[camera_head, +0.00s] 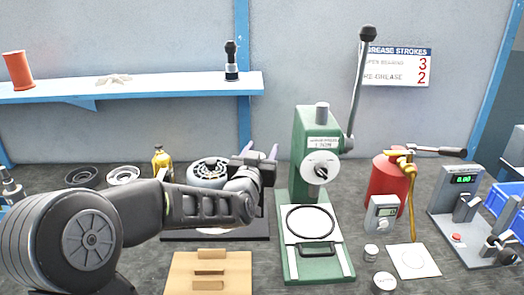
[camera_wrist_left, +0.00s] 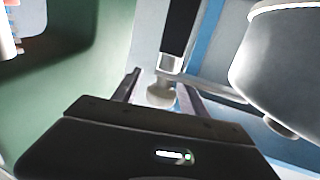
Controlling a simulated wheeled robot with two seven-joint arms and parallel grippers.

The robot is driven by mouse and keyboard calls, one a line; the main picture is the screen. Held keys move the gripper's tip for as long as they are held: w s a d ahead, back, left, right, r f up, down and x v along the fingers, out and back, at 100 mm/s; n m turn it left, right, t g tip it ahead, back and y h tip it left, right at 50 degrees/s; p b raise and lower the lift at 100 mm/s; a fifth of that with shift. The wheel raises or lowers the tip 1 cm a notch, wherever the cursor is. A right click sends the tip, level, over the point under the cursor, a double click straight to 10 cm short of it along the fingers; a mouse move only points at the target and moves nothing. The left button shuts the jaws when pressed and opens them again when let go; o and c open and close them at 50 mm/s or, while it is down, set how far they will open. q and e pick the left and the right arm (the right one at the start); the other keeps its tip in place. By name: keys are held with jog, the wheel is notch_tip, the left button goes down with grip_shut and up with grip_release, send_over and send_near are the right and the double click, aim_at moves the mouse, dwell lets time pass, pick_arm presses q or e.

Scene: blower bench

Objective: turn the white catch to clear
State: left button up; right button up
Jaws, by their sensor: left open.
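My left gripper (camera_head: 262,150) reaches in from the left and is open, just left of the green press (camera_head: 304,150). Its two fingers also show in the left wrist view (camera_wrist_left: 158,88), spread apart. A pale rounded knob (camera_wrist_left: 160,96) shows between them there, below a dark shaft; I cannot tell if the fingers touch it, or if it is the white catch. The press carries a round white dial (camera_head: 321,167) with a dark pointer. The blower wheel (camera_head: 207,172) is partly hidden behind my left arm. My right gripper is not in view.
A tall black-knobbed lever (camera_head: 361,85) rises from the press. Right of it stand a red canister (camera_head: 388,182), a small grey meter (camera_head: 382,213) and a tester with a green display (camera_head: 462,190). A wooden block (camera_head: 209,272) lies in front. A shelf (camera_head: 150,88) crosses the back wall.

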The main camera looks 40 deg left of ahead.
pick_arm(q)
grip_shut()
dwell(0.3)
dwell(1.0)
